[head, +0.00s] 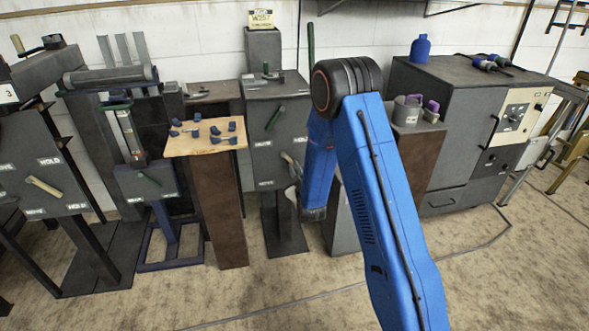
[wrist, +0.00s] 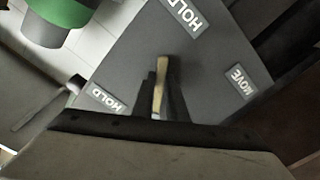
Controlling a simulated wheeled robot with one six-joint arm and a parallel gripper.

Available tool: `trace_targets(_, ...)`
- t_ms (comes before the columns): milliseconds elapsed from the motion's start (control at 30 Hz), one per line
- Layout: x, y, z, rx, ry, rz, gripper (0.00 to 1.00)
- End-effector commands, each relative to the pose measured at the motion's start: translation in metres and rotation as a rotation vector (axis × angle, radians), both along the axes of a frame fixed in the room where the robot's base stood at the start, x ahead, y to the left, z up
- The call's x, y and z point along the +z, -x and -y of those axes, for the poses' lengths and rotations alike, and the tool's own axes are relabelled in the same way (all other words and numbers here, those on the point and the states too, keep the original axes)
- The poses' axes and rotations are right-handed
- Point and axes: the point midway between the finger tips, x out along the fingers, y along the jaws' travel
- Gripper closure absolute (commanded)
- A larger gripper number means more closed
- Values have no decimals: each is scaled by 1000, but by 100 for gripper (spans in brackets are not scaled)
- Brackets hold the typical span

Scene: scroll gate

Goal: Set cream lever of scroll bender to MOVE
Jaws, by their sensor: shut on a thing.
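The cream lever (wrist: 161,82) stands between the two fingers of my gripper (wrist: 160,104) in the wrist view, and the fingers are shut on it. It lies in front of a grey panel (wrist: 205,70) with a MOVE label (wrist: 237,83) to its right and HOLD labels above (wrist: 182,15) and at lower left (wrist: 103,98). The lever's pivot is hidden. In the head view, a cream lever (head: 288,159) shows on the right of the middle grey machine (head: 259,115), beside my blue arm. My fingers cannot be made out there.
A green lever (head: 274,117) sits higher on the same machine. Another cream lever (head: 43,187) is on the left machine. A wooden-topped stand (head: 208,146) with blue parts is close on the left. A grey cabinet (head: 450,130) stands right. The floor in front is clear.

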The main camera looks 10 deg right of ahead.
Motion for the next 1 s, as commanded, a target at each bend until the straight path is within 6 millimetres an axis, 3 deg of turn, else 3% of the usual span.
trace_targets(367, -4, 0, -7, 1, -99, -1, 100)
trace_targets(1000, -13, 0, -46, 2, -669, -1, 100)
